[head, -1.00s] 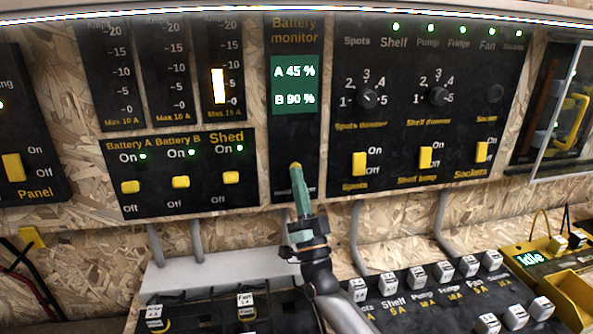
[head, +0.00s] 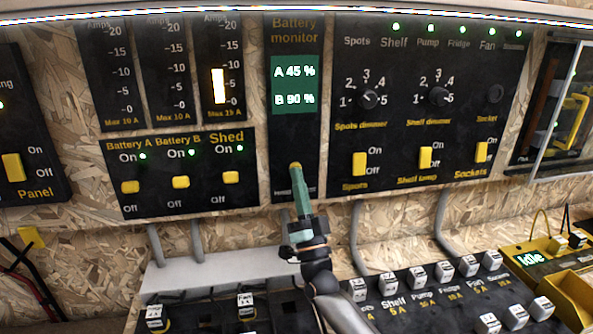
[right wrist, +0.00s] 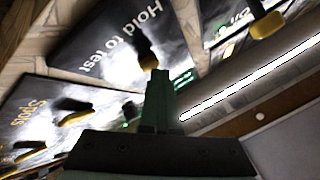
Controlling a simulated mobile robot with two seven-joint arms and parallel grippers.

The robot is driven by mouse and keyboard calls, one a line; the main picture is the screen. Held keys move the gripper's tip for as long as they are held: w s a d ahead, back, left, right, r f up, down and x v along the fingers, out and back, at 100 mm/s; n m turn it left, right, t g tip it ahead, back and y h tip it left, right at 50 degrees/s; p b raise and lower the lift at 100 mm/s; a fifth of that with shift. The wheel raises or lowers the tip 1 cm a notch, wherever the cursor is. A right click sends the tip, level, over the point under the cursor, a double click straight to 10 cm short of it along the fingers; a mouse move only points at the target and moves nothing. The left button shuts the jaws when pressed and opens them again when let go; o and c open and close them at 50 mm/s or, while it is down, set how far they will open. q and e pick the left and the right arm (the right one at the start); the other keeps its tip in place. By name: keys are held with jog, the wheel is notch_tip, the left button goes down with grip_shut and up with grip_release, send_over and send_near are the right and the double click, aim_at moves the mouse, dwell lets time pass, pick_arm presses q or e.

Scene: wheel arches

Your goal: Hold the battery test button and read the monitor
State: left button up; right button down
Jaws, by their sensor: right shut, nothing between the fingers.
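The battery monitor panel (head: 283,140) is upright on the wall, and its green screen (head: 295,86) reads A 45 % and B 90 %. The yellow test button (head: 295,166) is low on this panel. My right gripper (head: 299,180) is shut and empty, its green fingertips at the button and hiding its lower part. In the right wrist view the shut fingertips (right wrist: 160,75) lie just below the yellow button (right wrist: 149,57), beside the words "Hold to test". I cannot tell whether the tips press it. My left gripper does not show.
Battery A, Battery B and Shed switches (head: 181,182) are to the left. Dimmer knobs and yellow switches (head: 425,157) are to the right. A fuse panel (head: 430,300) and a yellow tester reading Idle (head: 530,258) are below right.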

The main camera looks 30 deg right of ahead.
jog(key=shift+s, duration=0.1)
jog(key=shift+s+a+p, duration=0.2)
jog(key=shift+s+p, duration=0.4)
jog(key=shift+s, duration=0.15)
jog(key=shift+s, duration=0.1)
jog(key=s+p, duration=0.1)
jog(key=s, duration=0.1)
jog(key=s+a+p, duration=0.1)
jog(key=s, duration=0.1)
jog(key=shift+s+a+p, duration=0.15)
jog(key=shift+s+p, duration=0.15)
jog(key=shift+p, duration=0.05)
jog(key=shift+f, duration=0.1)
